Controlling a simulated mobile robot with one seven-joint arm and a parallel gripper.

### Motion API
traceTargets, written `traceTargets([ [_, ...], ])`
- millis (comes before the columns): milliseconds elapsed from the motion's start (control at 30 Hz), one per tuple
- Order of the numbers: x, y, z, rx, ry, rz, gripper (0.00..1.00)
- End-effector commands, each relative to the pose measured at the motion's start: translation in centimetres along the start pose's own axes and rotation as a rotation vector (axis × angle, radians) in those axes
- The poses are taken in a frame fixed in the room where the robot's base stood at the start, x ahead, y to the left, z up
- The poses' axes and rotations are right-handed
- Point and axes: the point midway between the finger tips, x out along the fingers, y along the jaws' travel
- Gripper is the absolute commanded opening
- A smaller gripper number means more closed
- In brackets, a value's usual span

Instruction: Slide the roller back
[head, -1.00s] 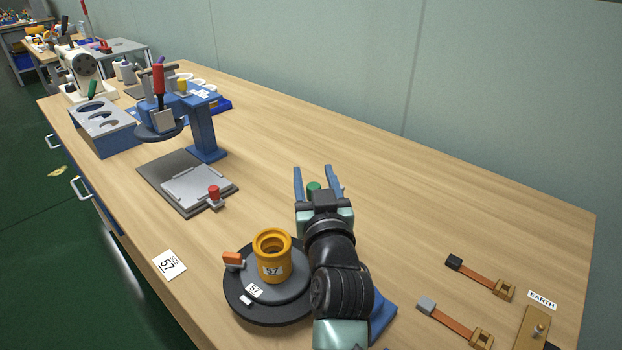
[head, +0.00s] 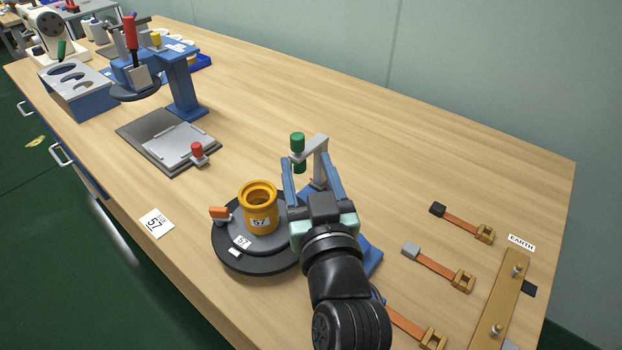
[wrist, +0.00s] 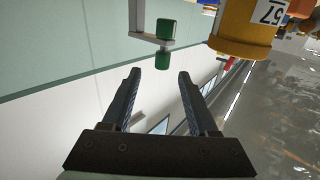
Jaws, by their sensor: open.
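The green roller (head: 297,140) sits on a grey bracket arm (head: 320,150) behind the round turntable (head: 265,262). It has a green part above and below the bracket. In the wrist view the roller (wrist: 165,29) is just beyond my fingertips, slightly above the gap between them. My gripper (head: 303,163) is open and empty, its two blue fingers pointing at the roller without visibly holding it. A yellow cup (head: 259,210) labelled 57 stands upright on the turntable, left of my gripper. The bracket's foot is partly hidden by my gripper.
An orange-handled clamp (head: 219,213) sits at the turntable's left edge. A blue press (head: 183,90) and a grey plate with a red knob (head: 197,150) stand further left. The back of the table is clear.

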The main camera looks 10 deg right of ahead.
Motion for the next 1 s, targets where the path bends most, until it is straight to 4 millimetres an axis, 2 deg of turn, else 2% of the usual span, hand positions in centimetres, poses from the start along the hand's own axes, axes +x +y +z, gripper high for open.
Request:
traceTargets([
  [100,-1.5,0.1,0.1,-0.001,0.0,0.002,0.6],
  [233,-2.3,0.1,0.0,-0.001,0.001,0.001,0.6],
  [767,-2.5,0.0,0.0,-0.001,0.001,0.001,0.6],
  [867,-2.2,-0.1,-1.8,-0.011,0.034,0.003,0.6],
  [967,-1.9,-0.7,-6.4,-0.034,0.121,0.008,0.6],
  [1000,-2.0,-1.0,-9.0,-0.045,0.171,0.013,0.6],
])
